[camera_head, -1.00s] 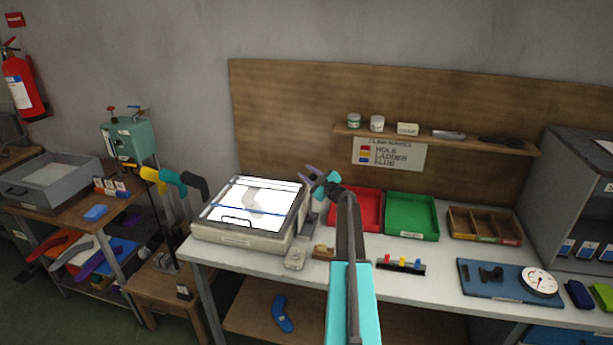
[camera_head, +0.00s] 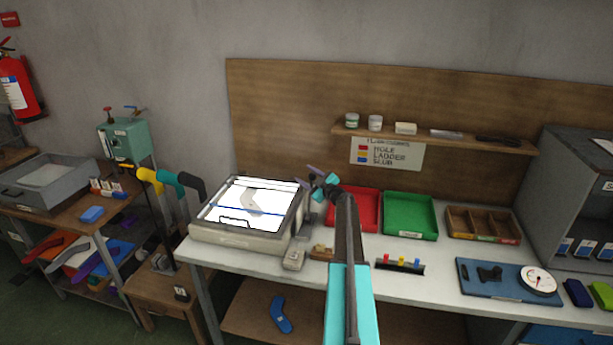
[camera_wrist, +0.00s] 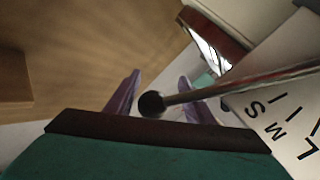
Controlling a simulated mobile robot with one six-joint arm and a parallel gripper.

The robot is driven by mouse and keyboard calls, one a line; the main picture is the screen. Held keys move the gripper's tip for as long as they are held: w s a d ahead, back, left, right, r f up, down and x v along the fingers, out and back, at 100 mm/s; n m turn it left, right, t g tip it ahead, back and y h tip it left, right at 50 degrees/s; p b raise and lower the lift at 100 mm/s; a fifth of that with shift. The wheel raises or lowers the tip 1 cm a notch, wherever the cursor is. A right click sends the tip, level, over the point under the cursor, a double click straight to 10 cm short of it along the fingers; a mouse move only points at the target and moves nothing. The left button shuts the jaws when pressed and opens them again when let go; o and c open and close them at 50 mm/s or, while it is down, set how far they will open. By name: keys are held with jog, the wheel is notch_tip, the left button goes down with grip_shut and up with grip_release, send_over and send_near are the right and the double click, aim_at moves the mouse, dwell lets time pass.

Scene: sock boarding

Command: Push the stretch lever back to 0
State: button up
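The stretch lever shows in the wrist view as a metal rod with a dark round knob (camera_wrist: 152,103). The rod runs from the right edge and its knob lies between my two purple fingers. My gripper (camera_wrist: 157,92) is open, with a gap on the left of the knob. The rod crosses in front of the right finger; I cannot tell if they touch. A pale plate (camera_wrist: 290,115) with the letters S, M and L lies under the rod. In the head view my gripper (camera_head: 317,180) is at the right back corner of the light box (camera_head: 220,236); the lever is not distinct there.
A shelf (camera_head: 440,137) hangs behind. Boards with coloured ends (camera_head: 168,180) stand left of the light box. The bench front is partly clear.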

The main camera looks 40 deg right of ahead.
jog(key=shift+s+d+f, duration=0.15)
jog(key=shift+s+d, duration=0.05)
jog(key=shift+d, duration=0.1)
jog(key=s+a+b, duration=0.2)
jog(key=s+b, duration=0.2)
jog(key=s, duration=0.9)
jog(key=shift+s+a, duration=0.2)
jog(key=shift+r, duration=0.2)
dwell(0.3)
